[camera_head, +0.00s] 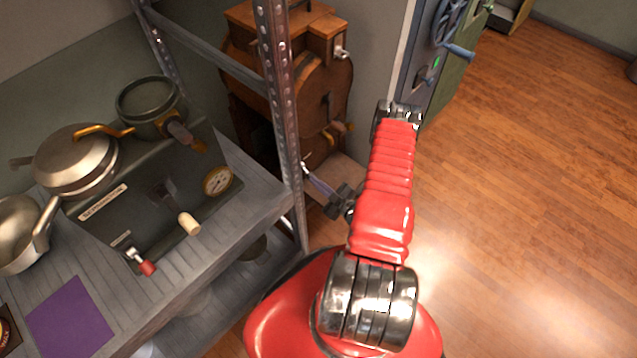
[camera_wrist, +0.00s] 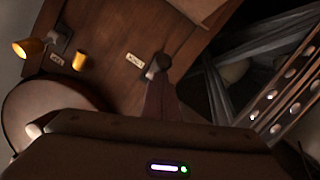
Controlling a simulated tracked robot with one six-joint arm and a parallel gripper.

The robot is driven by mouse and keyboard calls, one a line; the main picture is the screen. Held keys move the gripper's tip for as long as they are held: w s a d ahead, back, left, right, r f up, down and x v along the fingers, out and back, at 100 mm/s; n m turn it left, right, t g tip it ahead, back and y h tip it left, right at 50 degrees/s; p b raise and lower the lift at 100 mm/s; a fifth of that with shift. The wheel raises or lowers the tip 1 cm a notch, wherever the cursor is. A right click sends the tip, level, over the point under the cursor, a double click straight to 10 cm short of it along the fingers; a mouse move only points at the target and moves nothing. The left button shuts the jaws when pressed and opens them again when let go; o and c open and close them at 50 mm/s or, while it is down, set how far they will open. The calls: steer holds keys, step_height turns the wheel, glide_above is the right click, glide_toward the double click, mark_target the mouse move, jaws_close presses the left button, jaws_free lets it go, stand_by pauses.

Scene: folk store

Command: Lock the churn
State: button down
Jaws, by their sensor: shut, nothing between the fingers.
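The churn, a brown wooden barrel on a wooden stand (camera_head: 290,82), stands behind the shelf rack in the head view. It has a metal fitting at its upper right and a wooden-handled part low on its front. My gripper (camera_head: 316,180) is shut and empty, low in front of the churn, partly hidden by my arm. In the wrist view the shut fingers (camera_wrist: 164,97) point at a dark knob (camera_wrist: 156,66) on a wooden panel, with a small label beside it. I cannot tell whether they touch. A yellow knob (camera_wrist: 80,60) and a yellow-ended handle (camera_wrist: 28,48) are farther left.
A metal shelf (camera_head: 245,215) at the left holds pots, a control panel (camera_head: 150,200) and a purple sheet (camera_head: 70,318). Its upright post (camera_head: 280,100) stands close to my gripper. A blue-grey cabinet with a handwheel (camera_head: 450,22) is behind. The wooden floor at the right is clear.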

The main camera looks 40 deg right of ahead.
steer(key=shift+a+f, duration=0.25)
steer(key=shift+f, duration=0.25)
steer(key=s+r, duration=0.1)
steer(key=s, duration=1)
steer(key=shift+s+a, duration=0.25)
steer(key=shift+a, duration=0.15)
stand_by(0.6)
